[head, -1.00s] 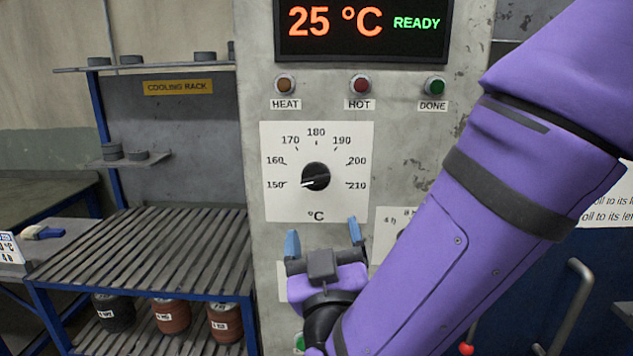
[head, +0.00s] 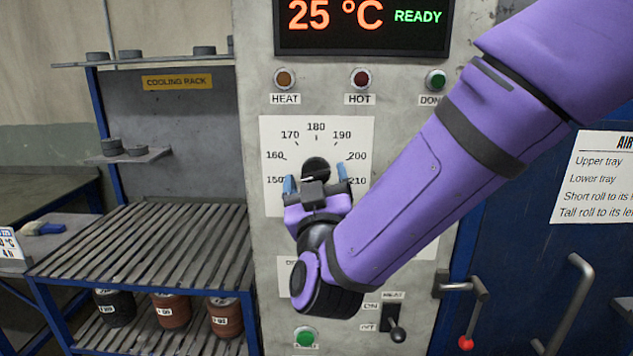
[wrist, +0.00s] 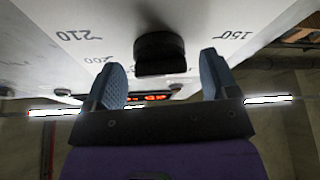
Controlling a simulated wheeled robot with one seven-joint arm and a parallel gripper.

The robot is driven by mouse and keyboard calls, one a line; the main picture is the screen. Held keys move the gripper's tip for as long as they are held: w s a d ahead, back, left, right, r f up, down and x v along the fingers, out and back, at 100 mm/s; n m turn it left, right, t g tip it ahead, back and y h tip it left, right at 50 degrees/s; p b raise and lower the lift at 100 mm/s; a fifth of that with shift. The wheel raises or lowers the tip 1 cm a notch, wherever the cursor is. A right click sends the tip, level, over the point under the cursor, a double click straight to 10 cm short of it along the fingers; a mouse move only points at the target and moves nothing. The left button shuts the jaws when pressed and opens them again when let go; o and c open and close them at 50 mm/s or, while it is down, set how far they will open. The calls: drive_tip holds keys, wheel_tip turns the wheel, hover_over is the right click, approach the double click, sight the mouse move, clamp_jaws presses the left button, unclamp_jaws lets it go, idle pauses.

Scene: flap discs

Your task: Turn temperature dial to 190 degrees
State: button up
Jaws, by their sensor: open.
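The temperature dial (head: 316,167) is a black round knob on a white scale plate (head: 351,139) marked 150 to 210 °C. Its lower part is hidden behind my gripper in the head view, and its pointer cannot be read clearly now. My gripper (head: 316,181) is open, with its two blue fingers at the lower left and right of the knob. In the wrist view, the black knob (wrist: 159,53) stands ahead, between and beyond the fingertips of my gripper (wrist: 161,75). No contact with the knob shows.
A display (head: 362,20) reads 25 °C READY above three lamps. A lever switch (head: 396,328) and a green button (head: 305,337) sit low on the panel. A slatted cooling rack (head: 140,250) stands left. A red-tipped door handle (head: 466,315) is at right.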

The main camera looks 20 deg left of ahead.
drive_tip(key=c, duration=0.9)
drive_tip(key=shift+c, duration=0.2)
